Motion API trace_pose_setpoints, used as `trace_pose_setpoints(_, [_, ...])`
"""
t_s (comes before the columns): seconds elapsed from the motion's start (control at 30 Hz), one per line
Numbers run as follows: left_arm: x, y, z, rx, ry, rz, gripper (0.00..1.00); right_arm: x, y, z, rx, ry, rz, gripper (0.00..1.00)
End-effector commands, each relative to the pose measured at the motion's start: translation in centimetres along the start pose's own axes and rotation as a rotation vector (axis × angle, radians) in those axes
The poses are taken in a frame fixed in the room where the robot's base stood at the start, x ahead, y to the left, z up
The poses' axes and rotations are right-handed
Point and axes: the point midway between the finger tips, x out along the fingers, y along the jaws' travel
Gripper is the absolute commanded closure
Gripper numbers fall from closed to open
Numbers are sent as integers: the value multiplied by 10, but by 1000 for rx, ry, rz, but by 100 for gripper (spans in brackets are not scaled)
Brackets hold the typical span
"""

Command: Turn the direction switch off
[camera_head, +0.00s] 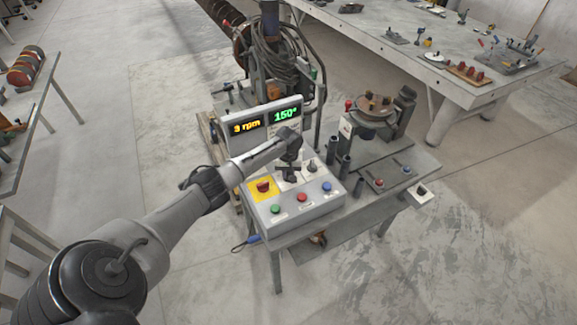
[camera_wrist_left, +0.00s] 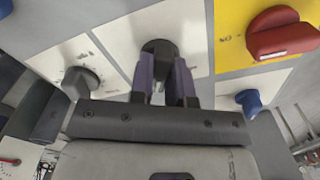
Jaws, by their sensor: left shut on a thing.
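The control box (camera_head: 300,212) stands on a table in the middle of the head view. My left gripper (camera_head: 289,173) reaches down onto its middle panel. In the left wrist view my left gripper (camera_wrist_left: 165,75) is shut on a dark rotary switch (camera_wrist_left: 157,48) on a white panel. That switch sits between a red switch (camera_wrist_left: 282,35) on a yellow plate and another dark switch (camera_wrist_left: 80,80) on white. Their labels are too small to read, so I cannot tell which is marked direction. The fingers partly hide the held switch. My right gripper is not in view.
Green (camera_head: 275,209), red (camera_head: 302,197) and blue (camera_head: 326,186) buttons line the box's front. A turntable machine (camera_head: 375,110) stands at right. Open floor lies in front.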

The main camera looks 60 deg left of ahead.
Motion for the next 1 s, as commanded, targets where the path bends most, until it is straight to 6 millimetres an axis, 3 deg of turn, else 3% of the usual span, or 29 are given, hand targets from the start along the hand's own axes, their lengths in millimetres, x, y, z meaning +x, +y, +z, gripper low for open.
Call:
trace_pose_setpoints(0.03, [-7,0,1,-42,-4,0,100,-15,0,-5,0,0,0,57])
trace_pose_setpoints(0.1, [-7,1,1,-102,-4,1,100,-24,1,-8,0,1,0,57])
trace_pose_setpoints(0.4, [-4,0,0,-327,-2,1,100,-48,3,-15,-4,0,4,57])
trace_pose_setpoints(1.0, [0,0,0,-511,0,0,100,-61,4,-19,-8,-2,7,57])
